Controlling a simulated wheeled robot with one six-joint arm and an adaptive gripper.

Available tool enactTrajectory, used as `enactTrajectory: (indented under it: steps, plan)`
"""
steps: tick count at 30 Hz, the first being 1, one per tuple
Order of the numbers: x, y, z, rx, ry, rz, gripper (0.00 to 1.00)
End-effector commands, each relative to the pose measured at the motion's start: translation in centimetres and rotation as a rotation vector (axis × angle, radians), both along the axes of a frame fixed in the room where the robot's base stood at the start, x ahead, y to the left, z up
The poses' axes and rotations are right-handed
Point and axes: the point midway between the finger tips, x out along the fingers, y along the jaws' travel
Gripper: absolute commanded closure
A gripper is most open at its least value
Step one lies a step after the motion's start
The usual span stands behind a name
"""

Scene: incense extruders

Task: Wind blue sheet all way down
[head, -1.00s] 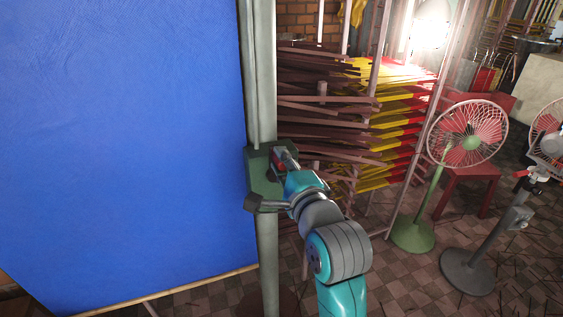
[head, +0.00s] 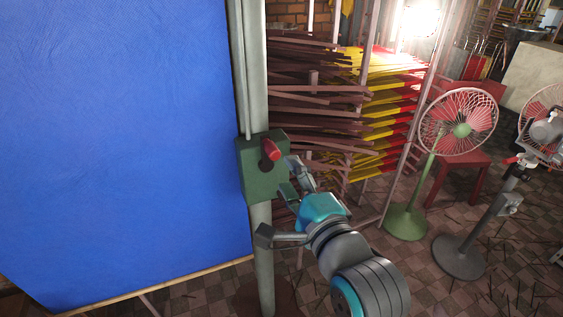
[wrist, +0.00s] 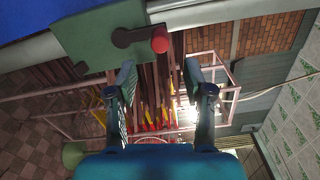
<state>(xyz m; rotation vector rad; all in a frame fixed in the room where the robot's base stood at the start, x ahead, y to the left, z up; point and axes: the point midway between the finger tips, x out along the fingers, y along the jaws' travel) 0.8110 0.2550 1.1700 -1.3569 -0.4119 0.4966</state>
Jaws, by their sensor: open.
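The blue sheet (head: 120,150) hangs down the left of the head view, with a thin wooden bar (head: 150,288) along its lower edge. A green winch box (head: 258,180) is fixed to the grey post beside the sheet. Its crank has a red handle (head: 271,150), which also shows in the wrist view (wrist: 160,40). My gripper (head: 290,175) is open and empty, just below and to the right of the handle, apart from it. In the wrist view the two fingers (wrist: 160,75) are spread wide, with the handle beyond their tips.
A grey post (head: 262,240) runs below the box. A rack of incense sticks (head: 320,100) stands behind it. A green-based fan (head: 406,220), a grey stand (head: 460,256) and a red stool (head: 470,175) stand to the right on the tiled floor.

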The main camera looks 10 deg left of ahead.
Motion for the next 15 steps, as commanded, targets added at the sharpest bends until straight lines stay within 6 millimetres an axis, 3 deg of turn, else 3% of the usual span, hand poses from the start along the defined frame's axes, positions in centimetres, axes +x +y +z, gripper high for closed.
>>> enactTrajectory:
  steps: [6,15]
  plan:
    - [-2.1,-1.5,0.0,0.000,0.000,-0.001,0.48]
    - [-2.7,-1.8,0.0,-0.001,0.001,0.000,0.48]
